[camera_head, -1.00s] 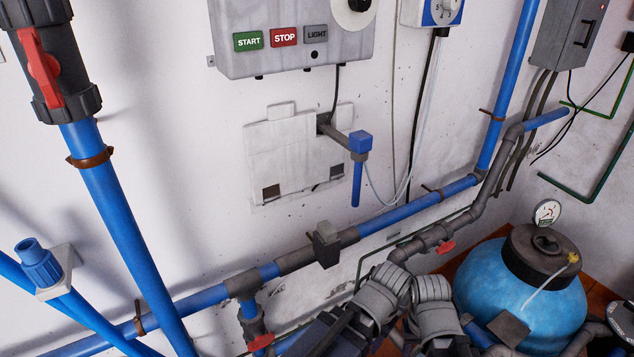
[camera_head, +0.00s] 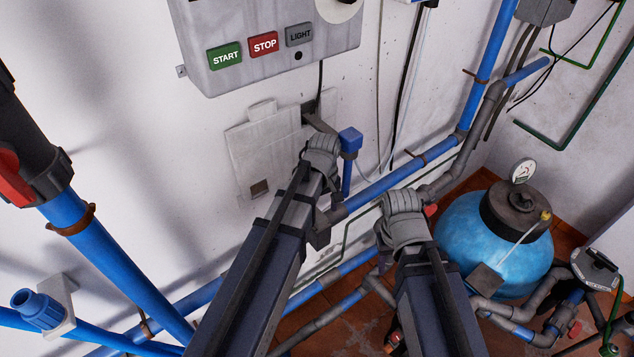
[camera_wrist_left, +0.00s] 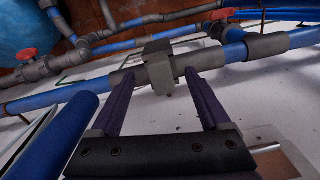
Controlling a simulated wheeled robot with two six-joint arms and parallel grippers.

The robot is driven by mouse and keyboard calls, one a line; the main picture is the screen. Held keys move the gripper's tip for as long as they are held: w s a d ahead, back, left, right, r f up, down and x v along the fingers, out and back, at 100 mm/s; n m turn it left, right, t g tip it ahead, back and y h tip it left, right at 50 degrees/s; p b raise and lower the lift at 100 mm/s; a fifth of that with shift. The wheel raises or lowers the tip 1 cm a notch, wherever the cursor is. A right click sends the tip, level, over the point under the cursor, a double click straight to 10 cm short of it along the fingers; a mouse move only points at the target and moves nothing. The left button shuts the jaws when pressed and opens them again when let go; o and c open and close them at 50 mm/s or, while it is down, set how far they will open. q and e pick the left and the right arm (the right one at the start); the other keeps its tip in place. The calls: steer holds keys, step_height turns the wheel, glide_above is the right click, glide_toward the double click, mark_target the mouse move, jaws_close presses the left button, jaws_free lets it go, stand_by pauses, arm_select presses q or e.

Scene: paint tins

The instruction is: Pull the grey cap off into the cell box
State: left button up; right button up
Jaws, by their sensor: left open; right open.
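A grey box-shaped fitting (camera_head: 321,232) sits on the wall pipe, partly hidden by my left arm. It also shows in the left wrist view (camera_wrist_left: 158,66), with a squared body on the pipe. I cannot tell which part is the grey cap or which is the cell box. My left gripper (camera_wrist_left: 158,76) is open and empty. Its two fingertips point at the fitting, one towards each side; contact is not clear. In the head view my left arm hides this gripper.
A blue tube (camera_head: 347,178) hangs from a blue elbow beside my left wrist; it is close at left in the wrist view (camera_wrist_left: 55,140). A control box (camera_head: 265,45) is above. A blue tank (camera_head: 500,255) stands right, beyond my right arm.

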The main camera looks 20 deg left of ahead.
mark_target(317, 214)
arm_select(q)
steer(key=shift+w+a+r+n+p, duration=0.5)
steer(key=shift+w+a+r+n, duration=0.35)
steer(key=shift+a+r+n, duration=0.1)
step_height(317, 214, down, 8)
steer(key=b, duration=0.8)
arm_select(e)
step_height(317, 214, down, 6)
arm_select(q)
steer(key=shift+c, duration=0.2)
jaws_close()
